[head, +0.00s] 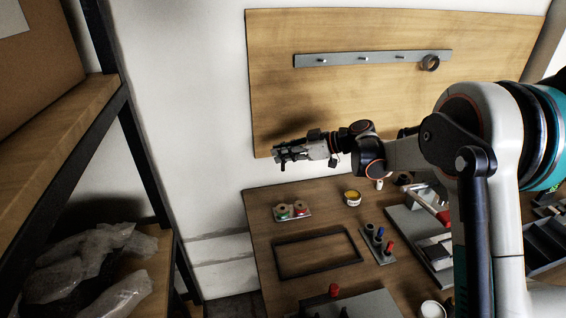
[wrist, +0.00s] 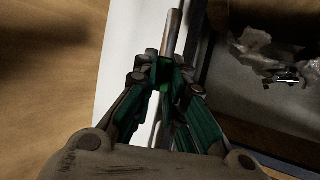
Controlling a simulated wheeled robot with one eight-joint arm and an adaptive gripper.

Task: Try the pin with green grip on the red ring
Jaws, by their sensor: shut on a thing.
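My gripper (head: 279,153) is raised in front of the wall, above and behind the table's far left corner. In the wrist view my gripper (wrist: 164,72) is shut on the pin with green grip (wrist: 173,30). Its bare metal shaft points away beyond the fingertips, and a little green shows between them. The pin cannot be made out in the head view. The red ring (head: 301,207) sits on a small pale holder (head: 292,218) at the table's far left, beside a green ring (head: 282,212). My gripper is well above the red ring, apart from it.
A dark rectangular frame (head: 277,273) lies on the table (head: 262,246). A rack (head: 379,250) with blue- and red-gripped pins stands to its right. A yellow-and-white tin (head: 352,198) is behind. A shelf (head: 62,120) with wrapped items (head: 95,262) stands at left. A wooden pegboard (head: 350,95) is behind.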

